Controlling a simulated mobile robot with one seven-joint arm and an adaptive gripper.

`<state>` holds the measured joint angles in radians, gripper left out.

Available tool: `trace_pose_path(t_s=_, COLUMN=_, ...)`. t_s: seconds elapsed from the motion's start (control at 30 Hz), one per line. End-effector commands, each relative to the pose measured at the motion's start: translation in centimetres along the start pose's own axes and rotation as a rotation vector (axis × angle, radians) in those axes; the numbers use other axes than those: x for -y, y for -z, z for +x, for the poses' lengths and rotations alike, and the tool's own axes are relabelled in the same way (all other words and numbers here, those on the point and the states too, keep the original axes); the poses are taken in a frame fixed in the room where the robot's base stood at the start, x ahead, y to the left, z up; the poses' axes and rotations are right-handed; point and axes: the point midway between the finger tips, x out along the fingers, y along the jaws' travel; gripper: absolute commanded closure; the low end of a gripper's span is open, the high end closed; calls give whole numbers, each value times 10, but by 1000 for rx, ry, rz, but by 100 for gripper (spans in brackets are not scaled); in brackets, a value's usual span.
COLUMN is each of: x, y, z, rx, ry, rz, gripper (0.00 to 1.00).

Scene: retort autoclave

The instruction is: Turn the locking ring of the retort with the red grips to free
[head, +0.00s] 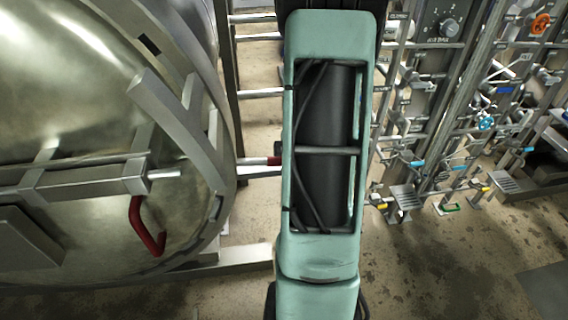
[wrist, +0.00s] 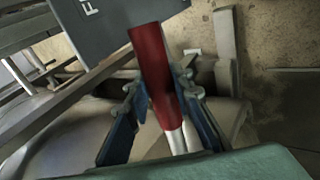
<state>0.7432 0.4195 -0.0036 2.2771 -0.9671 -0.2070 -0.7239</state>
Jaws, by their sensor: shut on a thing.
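The retort (head: 75,95) fills the left of the head view, a large round metal door. Its locking ring (head: 200,120) runs around the door's edge. A red grip (head: 273,161) sits on a bar at the ring's right side, mostly hidden behind my arm. In the wrist view, my gripper (wrist: 161,92) is shut on this red grip (wrist: 152,65), with one blue finger on each side. A bent red handle (head: 148,232) hangs from the door front in the head view. My gripper is hidden in the head view.
A grey plate (wrist: 105,25) with a partly visible letter stands close to the grip in the wrist view. Pipes and valves with a dial panel (head: 452,22) stand at the right. The floor (head: 430,275) at lower right is clear.

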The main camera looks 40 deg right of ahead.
Motion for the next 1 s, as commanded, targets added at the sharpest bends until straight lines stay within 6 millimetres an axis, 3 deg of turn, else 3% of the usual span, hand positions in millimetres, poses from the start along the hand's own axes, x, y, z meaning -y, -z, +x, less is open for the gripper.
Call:
trace_pose_path(t_s=0.03, x=-14, y=2, z=-8, rx=0, ry=-21, rz=-7, gripper=100)
trace_pose_path(t_s=0.4, x=-15, y=0, z=-10, rx=4, ry=-23, rz=-9, gripper=100)
trace_pose_path(t_s=0.43, x=-15, y=0, z=-10, rx=4, ry=-23, rz=-9, gripper=76)
trace_pose_path(t_s=0.57, x=-15, y=0, z=-9, rx=5, ry=-22, rz=-8, gripper=62)
trace_pose_path(t_s=1.0, x=-8, y=-1, z=-6, rx=6, ry=-10, rz=-6, gripper=62)
